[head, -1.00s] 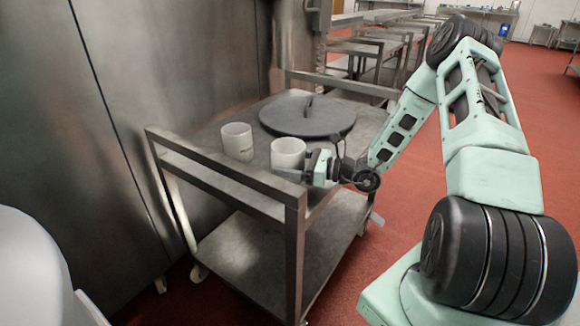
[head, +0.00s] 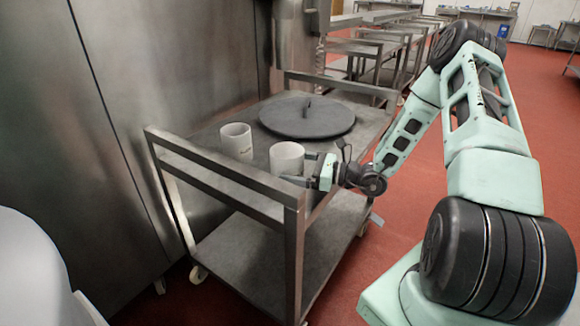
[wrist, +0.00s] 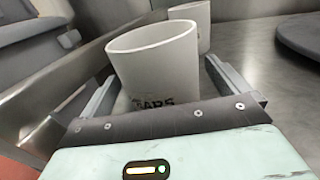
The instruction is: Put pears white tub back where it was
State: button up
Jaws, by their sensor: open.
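The pears white tub (head: 287,158) stands upright on the top shelf of the steel cart, near its right edge. In the wrist view the tub (wrist: 155,68) shows the end of its dark lettering, "ARS", low on the near side. My gripper (head: 300,170) is at the tub's right side. In the wrist view its two fingers (wrist: 160,92) are spread wide, one on each side of the tub, with a gap on the right. The lower front of the tub is partly hidden by the gripper body.
A second white tub (head: 236,141) stands to the left, and shows behind the first in the wrist view (wrist: 192,22). A round dark lid (head: 285,118) with a handle lies farther back. The cart's rail (head: 220,170) runs along the near side. A steel wall rises at left.

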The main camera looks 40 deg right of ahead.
jog(key=v, duration=1)
jog(key=shift+s+d, duration=0.15)
